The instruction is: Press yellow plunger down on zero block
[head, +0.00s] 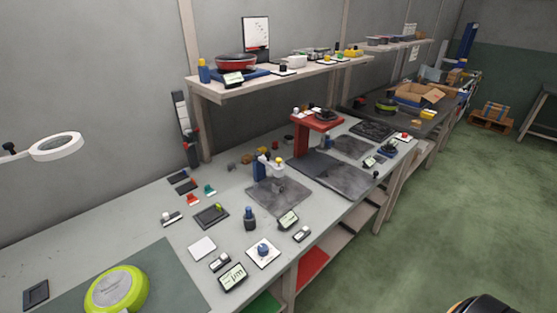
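A small yellow part (278,161) shows on top of a whitish fixture (275,171) at the rear of a dark grey plate (278,197), mid-bench. A small yellow-green piece (218,208) also sits on a dark block (211,216) further left. Both are too small to tell which is the yellow plunger on the zero block, or whether any plunger is pressed. Neither of my grippers is in view, and nothing is seen touching these things.
A red stand (315,127) rises behind.

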